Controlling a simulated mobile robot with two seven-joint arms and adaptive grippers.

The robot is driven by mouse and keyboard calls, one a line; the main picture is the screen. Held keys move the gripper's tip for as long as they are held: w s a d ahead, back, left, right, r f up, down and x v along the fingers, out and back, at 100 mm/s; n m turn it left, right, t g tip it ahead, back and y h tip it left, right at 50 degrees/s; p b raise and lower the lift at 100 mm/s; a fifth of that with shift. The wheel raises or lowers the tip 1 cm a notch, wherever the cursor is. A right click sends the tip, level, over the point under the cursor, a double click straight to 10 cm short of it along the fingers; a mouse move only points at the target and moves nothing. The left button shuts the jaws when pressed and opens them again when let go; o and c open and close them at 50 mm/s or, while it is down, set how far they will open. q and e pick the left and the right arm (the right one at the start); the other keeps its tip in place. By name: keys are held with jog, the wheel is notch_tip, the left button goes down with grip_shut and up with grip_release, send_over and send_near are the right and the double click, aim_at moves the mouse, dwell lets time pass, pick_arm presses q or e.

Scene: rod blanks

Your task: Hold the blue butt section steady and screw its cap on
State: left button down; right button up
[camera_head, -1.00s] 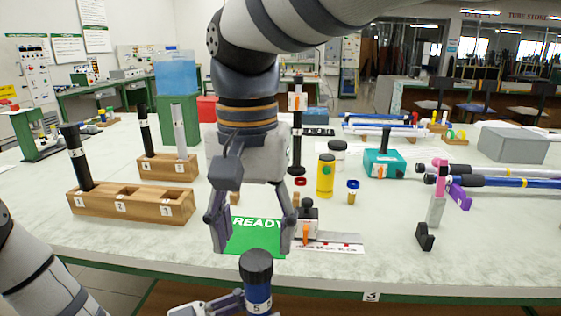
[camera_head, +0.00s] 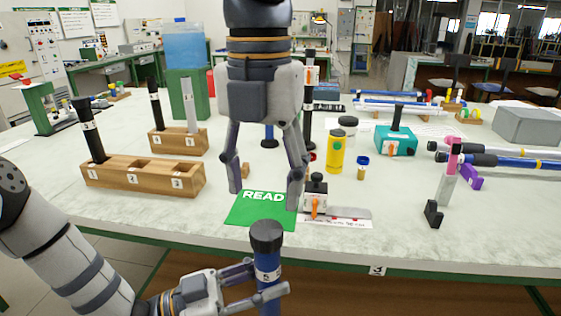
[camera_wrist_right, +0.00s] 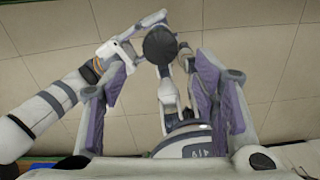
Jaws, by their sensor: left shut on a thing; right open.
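In the right wrist view the round black cap top (camera_wrist_right: 160,45) shows from above, beyond my open fingers, with the left gripper around the section.
A yellow bottle (camera_head: 335,152), a small clamp block (camera_head: 315,195) and a teal box (camera_head: 396,140) stand right of the right gripper. A grey-pink stand (camera_head: 446,185) is farther right. The table's front edge is close.

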aim_at(266, 229)
jog(key=shift+r+n, duration=0.1)
jog(key=shift+n, duration=0.6)
notch_tip(266, 229, down, 8)
jog(key=shift+f, duration=0.1)
